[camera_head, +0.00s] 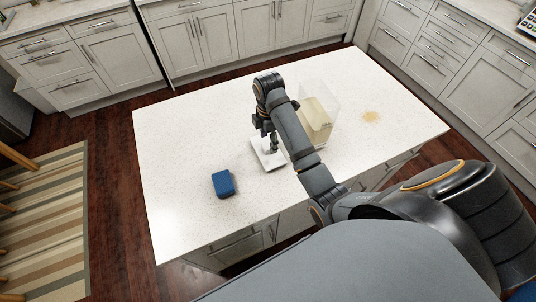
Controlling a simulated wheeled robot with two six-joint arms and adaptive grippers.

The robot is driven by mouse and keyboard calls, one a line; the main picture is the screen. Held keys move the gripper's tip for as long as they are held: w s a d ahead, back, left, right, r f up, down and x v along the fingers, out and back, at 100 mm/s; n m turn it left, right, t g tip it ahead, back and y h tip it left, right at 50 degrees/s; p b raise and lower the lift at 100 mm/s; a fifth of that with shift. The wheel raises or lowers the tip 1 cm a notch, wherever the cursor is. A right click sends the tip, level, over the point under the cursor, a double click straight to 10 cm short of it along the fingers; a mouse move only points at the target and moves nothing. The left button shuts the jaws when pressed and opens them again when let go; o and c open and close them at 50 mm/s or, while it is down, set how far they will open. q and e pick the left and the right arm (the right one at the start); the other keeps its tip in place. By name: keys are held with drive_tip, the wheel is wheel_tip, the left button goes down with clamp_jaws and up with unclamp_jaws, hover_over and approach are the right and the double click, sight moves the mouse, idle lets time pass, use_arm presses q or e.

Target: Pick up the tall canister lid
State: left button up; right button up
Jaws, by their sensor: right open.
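A white square piece that looks like the canister lid (264,160) lies flat on the light counter, near the middle. The tall clear canister (318,122) stands to its right, partly behind my right arm, with pale yellowish contents inside. My right gripper (269,142) is open and points down over the lid, close above it. Whether the fingers touch the lid cannot be told, since the gripper and arm cover part of it. My left gripper is not in view.
A blue sponge-like block (223,184) lies left of the lid. The counter's left and far areas are clear. Cabinets (205,38) line the back.

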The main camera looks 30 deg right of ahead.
sight(268, 145)
drive_tip(key=f, duration=0.1)
drive_tip(key=f+b, duration=0.1)
drive_tip(key=f, duration=0.1)
drive_tip(key=shift+w+f, duration=0.2)
drive_tip(key=shift+f, duration=0.05)
drive_tip(key=shift+w+f, duration=0.1)
drive_tip(key=shift+c, duration=0.2)
drive_tip(key=c, duration=1)
clamp_jaws()
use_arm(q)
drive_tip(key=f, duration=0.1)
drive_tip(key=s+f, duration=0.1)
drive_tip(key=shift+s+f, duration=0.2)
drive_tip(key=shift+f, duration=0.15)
